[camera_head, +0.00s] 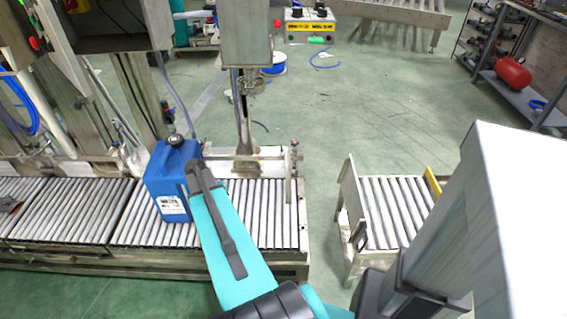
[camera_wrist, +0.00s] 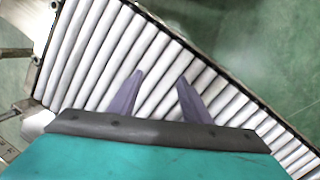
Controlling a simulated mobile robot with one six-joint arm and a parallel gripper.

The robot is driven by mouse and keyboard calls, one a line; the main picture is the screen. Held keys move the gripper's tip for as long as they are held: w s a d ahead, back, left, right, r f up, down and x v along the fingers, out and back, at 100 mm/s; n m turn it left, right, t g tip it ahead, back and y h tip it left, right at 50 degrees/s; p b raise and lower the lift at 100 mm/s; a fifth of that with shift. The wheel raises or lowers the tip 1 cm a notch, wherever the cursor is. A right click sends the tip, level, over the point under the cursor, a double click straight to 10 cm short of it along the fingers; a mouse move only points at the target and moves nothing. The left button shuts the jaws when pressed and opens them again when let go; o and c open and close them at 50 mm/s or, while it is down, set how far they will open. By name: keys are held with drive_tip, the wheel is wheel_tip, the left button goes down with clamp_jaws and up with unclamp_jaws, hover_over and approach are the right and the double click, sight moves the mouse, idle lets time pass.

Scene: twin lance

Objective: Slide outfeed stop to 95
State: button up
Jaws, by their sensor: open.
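My gripper (camera_wrist: 157,90) is open and empty in the wrist view, its two grey fingers apart above the conveyor rollers. In the head view its dark end (camera_head: 199,176) is in front of the right side of the blue canister; I cannot tell whether they touch. The roller conveyor (camera_head: 262,212) runs left to right. An upright metal post (camera_head: 291,172) stands at its right end and may be the outfeed stop; I cannot be sure. In the wrist view, metal fittings (camera_wrist: 22,107) sit at the left edge of the rollers. No 95 mark is readable.
A separate roller section (camera_head: 395,212) lies to the right, past a floor gap (camera_head: 322,200). Green floor behind is mostly clear.

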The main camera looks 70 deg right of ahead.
drive_tip(key=s+d+r+m+b, duration=0.1)
drive_tip(key=s+d+r, duration=0.2)
drive_tip(key=d, duration=0.4)
drive_tip(key=s+d+r+m, duration=0.2)
drive_tip(key=s+d+r, duration=0.1)
drive_tip(key=d, duration=0.4)
wheel_tip(320, 180, up, 8)
drive_tip(key=f+m+h+b, duration=0.1)
drive_tip(key=m+b, duration=0.1)
hover_over(288, 172)
drive_tip(key=w, duration=0.2)
drive_tip(key=shift+s+a+r, duration=0.15)
drive_tip(key=shift+a+r, duration=0.05)
drive_tip(key=shift+a, duration=0.1)
drive_tip(key=shift+f, duration=0.15)
drive_tip(key=shift+b+x, duration=2.7)
drive_tip(key=shift+x, duration=1.15)
clamp_jaws()
